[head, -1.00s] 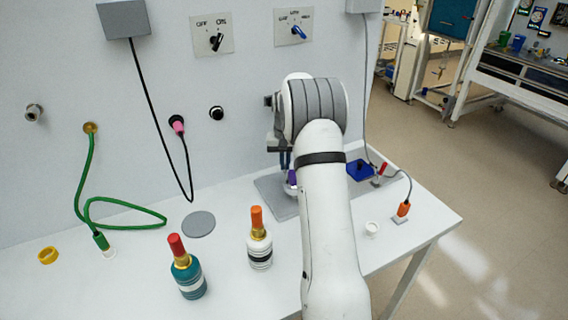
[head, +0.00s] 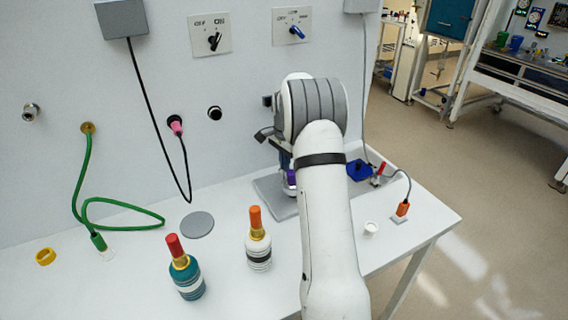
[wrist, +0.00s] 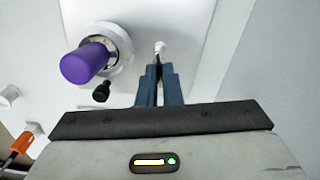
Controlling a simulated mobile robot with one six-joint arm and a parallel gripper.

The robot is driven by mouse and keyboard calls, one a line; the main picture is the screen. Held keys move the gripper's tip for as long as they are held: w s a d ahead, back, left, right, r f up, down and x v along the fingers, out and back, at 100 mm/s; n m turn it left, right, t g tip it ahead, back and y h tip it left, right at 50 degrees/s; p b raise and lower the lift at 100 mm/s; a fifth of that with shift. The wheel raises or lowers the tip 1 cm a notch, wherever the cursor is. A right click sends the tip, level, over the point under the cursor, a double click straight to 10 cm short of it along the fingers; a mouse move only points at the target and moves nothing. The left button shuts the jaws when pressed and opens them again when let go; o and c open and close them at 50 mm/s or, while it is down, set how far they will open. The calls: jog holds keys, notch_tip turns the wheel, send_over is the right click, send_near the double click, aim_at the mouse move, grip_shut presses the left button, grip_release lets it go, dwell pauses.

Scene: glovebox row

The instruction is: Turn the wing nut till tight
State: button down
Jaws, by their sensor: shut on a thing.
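In the wrist view my gripper (wrist: 158,62) has its two dark blue fingers close together, shut on a small pale piece at their tips, which I take to be the wing nut (wrist: 160,47). Its wings are too small and too covered to make out. Beside it stands a purple-topped part (wrist: 86,62) in a round white base, with a small black knob (wrist: 102,92) near its edge. In the head view my gripper (head: 286,160) is partly behind my arm, the purple part (head: 291,178) shows just below, and the wing nut is hidden.
The fixture stands on a grey plate (head: 268,192). A blue block (head: 358,170), a white cup (head: 371,228) and an orange plug (head: 402,210) lie to the right. Orange-topped (head: 258,250) and red-topped (head: 187,278) bottles stand left of my arm. A panel wall is behind.

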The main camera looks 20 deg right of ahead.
jog(key=shift+m, duration=1.1)
jog(key=c, duration=1.6)
grip_release()
jog(key=shift+r, duration=0.1)
notch_tip(320, 180, up, 8)
jog(key=shift+f+b, duration=0.15)
jog(key=shift+b, duration=0.2)
